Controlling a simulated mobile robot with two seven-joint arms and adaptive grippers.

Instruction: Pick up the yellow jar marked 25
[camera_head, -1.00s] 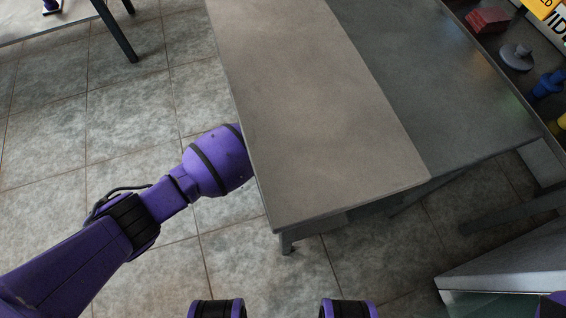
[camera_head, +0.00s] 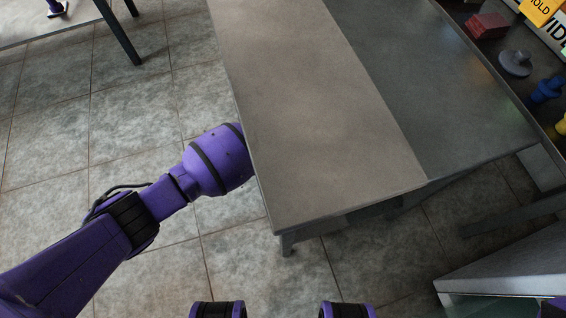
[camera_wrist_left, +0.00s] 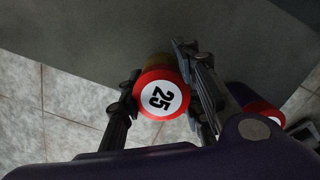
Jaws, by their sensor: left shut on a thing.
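The jar marked 25 shows in the left wrist view with its red lid and white "25" disc (camera_wrist_left: 161,97) facing the camera. A little of its dull yellow body (camera_wrist_left: 155,61) shows behind the lid. My left gripper (camera_wrist_left: 157,72) is shut on the jar, with one dark finger on each side of it. In the head view my left arm (camera_head: 215,160) reaches to the left edge of the table, where the table hides the gripper and jar. My right gripper is not in view.
A grey table (camera_head: 310,110) fills the middle, its visible top bare. At the right are red blocks (camera_head: 487,25), a grey disc-shaped item (camera_head: 515,62) and a blue item (camera_head: 548,87). Part of another red-and-white round thing (camera_wrist_left: 264,111) shows in the wrist view. Tiled floor lies left.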

